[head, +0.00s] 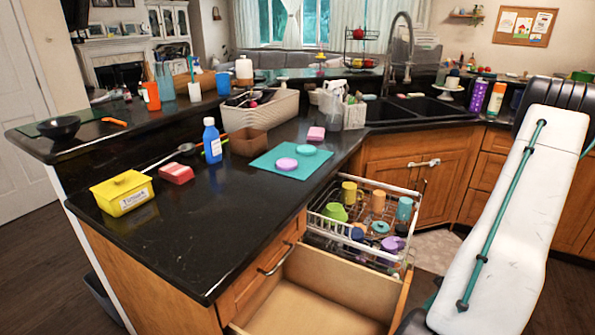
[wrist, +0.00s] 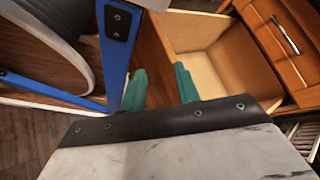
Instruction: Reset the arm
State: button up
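My arm (head: 520,210) shows in the head view as a white link with a teal strip, slanting down along the right side. The gripper end is not visible there. In the wrist view my gripper (wrist: 161,84) shows two teal fingers standing apart with nothing between them. Beyond the fingers are a wooden cabinet side and an open, empty drawer (wrist: 225,60). The fingers look clear of it, though the exact distance cannot be told.
The open drawer (head: 310,303) juts out below the black counter (head: 190,245). A pulled-out dish rack (head: 399,262) with several cups stands behind it. A double sink (head: 415,108) is at the back. Blue bars (wrist: 92,70) stand at the left in the wrist view.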

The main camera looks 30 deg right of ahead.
jog(key=w+a+r+n+g+h, duration=0.25)
jog(key=w+a+r, duration=0.2)
jog(key=r, duration=0.55)
jog(key=w+a+r+n+g+h, duration=0.1)
jog(key=w+a+r+g+h, duration=0.3)
jog(key=r, duration=0.5)
jog(key=s+a+r+n+t+h, duration=0.1)
jog(key=a+r+n+t+h, duration=0.2)
jog(key=a+r, duration=0.4)
jog(key=s+a+r+n+t+h, duration=0.1)
jog(key=a+r+n+t+h, duration=0.2)
jog(key=a, duration=0.9)
jog(key=shift+a+r+n, duration=0.4)
jog(key=shift+r+n, duration=0.85)
jog(key=shift+r, duration=1.05)
jog(key=shift+s, duration=0.1)
